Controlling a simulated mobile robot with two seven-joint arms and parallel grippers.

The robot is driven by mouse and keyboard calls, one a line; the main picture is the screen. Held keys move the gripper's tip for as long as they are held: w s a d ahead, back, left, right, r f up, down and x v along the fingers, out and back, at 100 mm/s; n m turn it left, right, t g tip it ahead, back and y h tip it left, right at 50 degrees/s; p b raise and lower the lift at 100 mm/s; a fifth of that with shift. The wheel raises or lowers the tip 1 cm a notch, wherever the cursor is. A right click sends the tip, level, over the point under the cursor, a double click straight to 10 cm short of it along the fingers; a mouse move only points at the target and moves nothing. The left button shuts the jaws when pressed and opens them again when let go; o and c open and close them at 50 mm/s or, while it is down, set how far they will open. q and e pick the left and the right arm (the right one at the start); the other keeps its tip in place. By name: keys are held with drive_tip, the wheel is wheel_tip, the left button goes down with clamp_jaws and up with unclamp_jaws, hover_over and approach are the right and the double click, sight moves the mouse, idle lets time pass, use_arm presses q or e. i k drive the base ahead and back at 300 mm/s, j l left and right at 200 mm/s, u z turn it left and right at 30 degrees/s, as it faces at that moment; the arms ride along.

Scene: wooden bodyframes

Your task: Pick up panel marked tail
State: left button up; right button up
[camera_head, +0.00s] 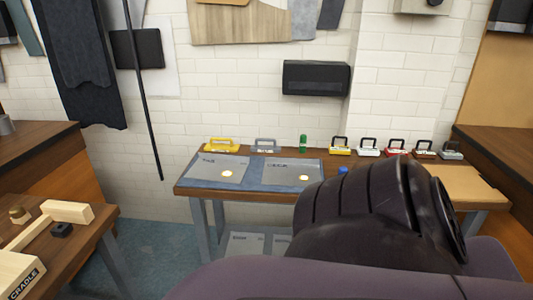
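No panel with a readable "tail" mark shows. Two flat grey panels lie side by side on the back table, a left one (204,175) and a right one (280,178). Each has small print at its upper left, too small to read, and a bright round spot. Paler sheets (243,243) with small print show low down under the table. A wooden block (15,272) at the lower left is marked CRADLE. One of my dark arms fills the lower right foreground and hides part of the table. Neither gripper shows.
The back table (188,188) stands against a white brick wall. Along its rear are a yellow case (221,146), a green can (303,143) and several small handled cases. A brown bench with wooden parts (68,211) is at left. Blue-green floor (160,245) is open between.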

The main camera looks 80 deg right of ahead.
sight(221, 168)
drive_tip(key=l+z, duration=0.1)
drive_tip(key=z, duration=0.8)
drive_tip(key=i+z, duration=0.1)
drive_tip(key=z, duration=0.3)
drive_tip(key=l+z, duration=0.1)
drive_tip(key=z, duration=0.35)
drive_tip(key=i+z, duration=0.1)
drive_tip(key=z, duration=0.35)
drive_tip(key=u, duration=0.3)
drive_tip(key=i+l, duration=0.2)
drive_tip(key=l, duration=0.15)
drive_tip(key=i+l, duration=0.15)
drive_tip(key=l, duration=0.2)
drive_tip(key=i+l, duration=0.2)
drive_tip(key=l, duration=0.15)
